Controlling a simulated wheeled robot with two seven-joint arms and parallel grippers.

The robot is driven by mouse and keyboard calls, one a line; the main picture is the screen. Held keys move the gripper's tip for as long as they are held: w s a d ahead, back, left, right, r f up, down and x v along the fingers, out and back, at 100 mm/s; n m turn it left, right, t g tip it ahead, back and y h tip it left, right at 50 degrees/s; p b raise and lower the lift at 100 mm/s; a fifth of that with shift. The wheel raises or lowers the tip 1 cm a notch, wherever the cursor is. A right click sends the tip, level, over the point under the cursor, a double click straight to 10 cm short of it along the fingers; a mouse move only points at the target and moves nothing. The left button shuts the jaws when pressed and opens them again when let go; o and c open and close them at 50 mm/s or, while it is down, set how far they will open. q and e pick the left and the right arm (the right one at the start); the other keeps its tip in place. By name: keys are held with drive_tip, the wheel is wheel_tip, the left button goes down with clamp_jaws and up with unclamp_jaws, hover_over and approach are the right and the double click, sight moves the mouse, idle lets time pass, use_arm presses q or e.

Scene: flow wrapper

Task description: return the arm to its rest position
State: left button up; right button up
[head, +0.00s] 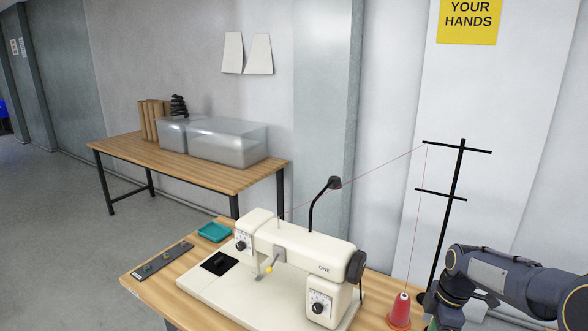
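My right arm (510,280) comes in from the right edge and bends down at the lower right. Its dark lower end (452,297) is beside the thread stand's pole (447,210), to the right of a red thread cone (401,308). The fingertips do not show clearly, and I cannot see whether they hold anything. My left arm and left gripper are not in view.
A cream sewing machine (300,255) stands on the wooden table (140,272) left of my arm. A teal tray (214,232) and dark strip (162,260) lie at the left. Clear boxes (225,141) sit on a back table.

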drive_tip(key=s+a+r+m+t, duration=0.3)
drive_tip(key=s+a+r+m, duration=0.2)
drive_tip(key=s+r+m, duration=0.45)
drive_tip(key=s+a+m+t+y, duration=0.1)
drive_tip(key=s+a+m, duration=0.2)
drive_tip(key=s, duration=0.6)
drive_tip(key=s+a+m+t+y, duration=0.1)
drive_tip(key=s+a+m, duration=0.3)
drive_tip(key=s, duration=0.5)
drive_tip(key=shift+m, duration=0.55)
drive_tip(key=shift+s+f, duration=0.1)
